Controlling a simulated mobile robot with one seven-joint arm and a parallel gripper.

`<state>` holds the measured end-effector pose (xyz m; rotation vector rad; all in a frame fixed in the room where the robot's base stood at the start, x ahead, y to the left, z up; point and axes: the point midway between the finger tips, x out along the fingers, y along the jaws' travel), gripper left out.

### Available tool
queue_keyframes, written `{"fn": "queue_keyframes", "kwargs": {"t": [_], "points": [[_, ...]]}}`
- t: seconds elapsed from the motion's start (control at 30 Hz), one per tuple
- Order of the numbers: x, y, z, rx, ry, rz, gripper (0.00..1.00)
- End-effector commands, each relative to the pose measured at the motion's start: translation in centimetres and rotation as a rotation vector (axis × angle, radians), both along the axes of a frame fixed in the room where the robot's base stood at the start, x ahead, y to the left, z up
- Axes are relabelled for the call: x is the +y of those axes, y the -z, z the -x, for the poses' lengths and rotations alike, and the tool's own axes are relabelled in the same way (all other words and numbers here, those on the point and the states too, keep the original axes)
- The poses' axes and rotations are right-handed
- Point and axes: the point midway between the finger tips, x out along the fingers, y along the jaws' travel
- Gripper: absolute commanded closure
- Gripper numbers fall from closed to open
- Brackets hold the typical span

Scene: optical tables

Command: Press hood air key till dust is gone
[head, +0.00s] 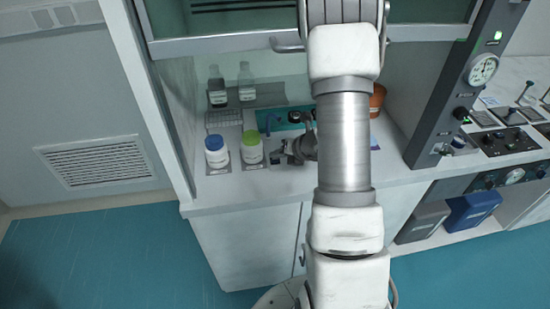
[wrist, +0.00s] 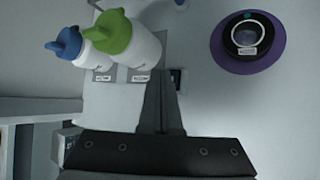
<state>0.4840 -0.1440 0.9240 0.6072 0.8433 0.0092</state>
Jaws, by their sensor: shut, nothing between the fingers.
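My gripper (wrist: 160,78) is shut with nothing between its fingers. In the head view it (head: 282,158) is low over the white worktop inside the hood, right of the green-capped bottle. In the wrist view a small dark piece with a pale spot (wrist: 178,79), perhaps the air key, shows just right of the fingertips. The fingers partly cover it; I cannot tell whether they touch it. A black round holder with a lens (wrist: 247,38) stands on a purple disc (wrist: 222,52) to the upper right. Dust on it is too fine to make out.
A blue-capped bottle (head: 216,152) and a green-capped bottle (head: 251,148) stand close left of my gripper. Clear bottles (head: 217,92) and a rack (head: 224,118) are behind them. The raised sash (head: 225,41) hangs above. A gauge (head: 482,70) is on the right post.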

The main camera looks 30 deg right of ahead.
Motion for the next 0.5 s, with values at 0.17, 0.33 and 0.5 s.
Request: {"fn": "queue_keyframes", "kwargs": {"t": [0.17,0.33,0.5], "points": [[0.01,-1.18,0.02,0.000,0.000,0.000,1.00],[0.01,-1.22,0.03,0.000,0.001,-0.001,1.00],[0.01,-1.24,0.02,0.000,0.000,0.000,1.00]]}}
